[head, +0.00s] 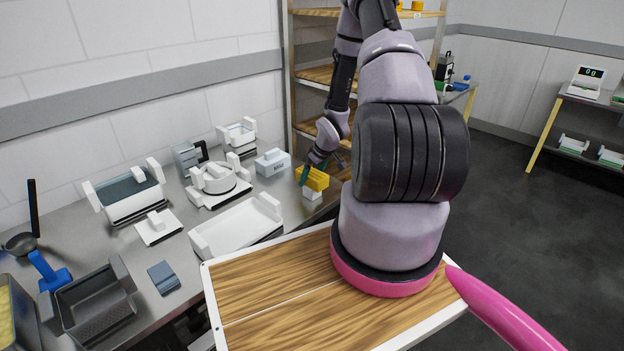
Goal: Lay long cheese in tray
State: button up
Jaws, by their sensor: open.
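A yellow cheese block (316,178) is at the right end of the steel counter, above a small white block (312,194). Whether it rests on that block is unclear. My gripper (307,174) is open and points down at the left end of the cheese. One dark green fingertip shows in front of the cheese; the other finger is hidden, and I cannot tell whether the fingers touch it. A long white tray (236,229) with raised ends lies empty on the counter, left of and nearer than the cheese.
White press parts (216,184), a white box (272,162) and a small white plate (159,227) stand around the tray. A dark grey mould (95,305) and blue block (163,278) are at front left. A wooden shelf rack (318,75) stands behind my arm.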

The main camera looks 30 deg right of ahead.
jog(key=shift+f, duration=0.2)
dwell(0.5)
grip_shut()
